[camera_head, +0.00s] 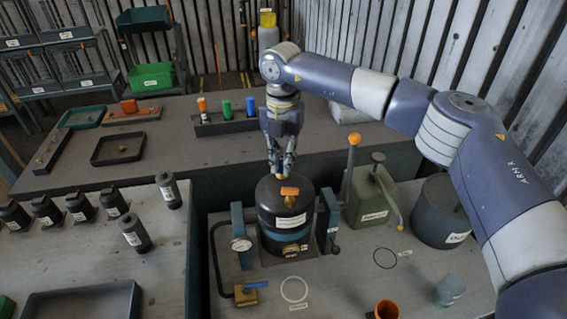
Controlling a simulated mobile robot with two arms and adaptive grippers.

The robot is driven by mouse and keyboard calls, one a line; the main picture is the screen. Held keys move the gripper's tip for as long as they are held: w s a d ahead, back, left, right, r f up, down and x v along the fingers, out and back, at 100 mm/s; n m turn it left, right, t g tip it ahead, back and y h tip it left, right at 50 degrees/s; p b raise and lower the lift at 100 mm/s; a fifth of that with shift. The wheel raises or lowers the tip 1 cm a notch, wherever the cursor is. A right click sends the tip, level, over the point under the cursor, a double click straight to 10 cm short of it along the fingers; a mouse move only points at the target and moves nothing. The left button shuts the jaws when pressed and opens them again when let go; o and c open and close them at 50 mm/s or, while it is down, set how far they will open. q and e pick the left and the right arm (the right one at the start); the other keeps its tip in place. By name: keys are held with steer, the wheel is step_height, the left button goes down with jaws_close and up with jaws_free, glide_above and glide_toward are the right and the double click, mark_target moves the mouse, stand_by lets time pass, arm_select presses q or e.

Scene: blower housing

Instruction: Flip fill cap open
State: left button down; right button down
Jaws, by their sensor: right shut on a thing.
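The black tank (284,213) stands upright between two blue-grey posts on the near bench, with a pale label and a blue band. An orange piece (289,191) sits on its top near the front. My right gripper (280,173) points down over the tank top, just behind the orange piece. It is shut on a small part there, which I take to be the fill cap; the fingers largely hide it, so its angle cannot be told. My left gripper is not in view.
A green box with a lever (372,205) and a dark grey drum (440,212) stand to the right. An orange cup (386,309) is at the front edge.

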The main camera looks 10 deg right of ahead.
steer(key=shift+w+d+r, duration=0.1)
steer(key=shift+w+r, duration=0.15)
steer(key=shift+w, duration=0.2)
steer(key=shift+w+d+r, duration=0.1)
steer(key=shift+w+r, duration=0.1)
steer(key=shift+w, duration=0.25)
steer(key=shift+w+f, duration=0.35)
steer(key=shift+w, duration=0.5)
steer(key=shift+w+a+f+p, duration=0.15)
steer(key=shift+w+a, duration=0.1)
steer(key=shift+w, duration=0.2)
steer(key=shift+w+a+f+p, duration=0.1)
steer(key=shift+w+a+p, duration=0.1)
steer(key=shift+w, duration=0.2)
steer(key=shift+w+d, duration=0.15)
steer(key=shift+d, duration=0.1)
step_height(320, 180, up, 8)
steer(key=s+p, duration=0.2)
steer(key=p, duration=0.2)
